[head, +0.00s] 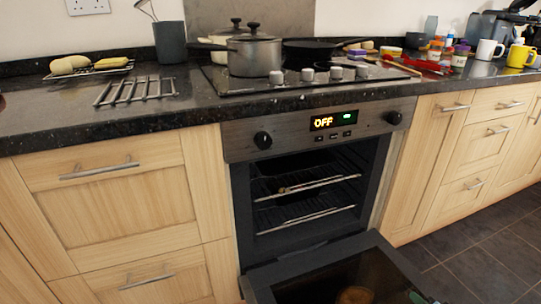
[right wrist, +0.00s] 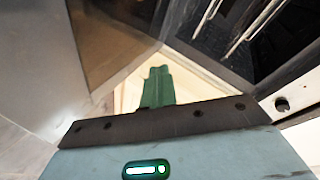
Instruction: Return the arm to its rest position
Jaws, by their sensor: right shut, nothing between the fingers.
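My right gripper shows in the right wrist view, with its green fingers (right wrist: 157,88) together and nothing between them. The right wrist view shows pale surfaces and dark panels around the fingers. In the head view only a small dark part, perhaps of my right arm, shows at the bottom edge, over the open oven door. My left gripper is not in view.
The oven door (head: 268,293) hangs open low in front, below the oven racks (head: 308,188). The display (head: 333,122) reads OFF. Above, the granite counter (head: 55,128) carries a wire rack (head: 135,91), pots (head: 254,54) and mugs (head: 486,50). Dark floor lies at right.

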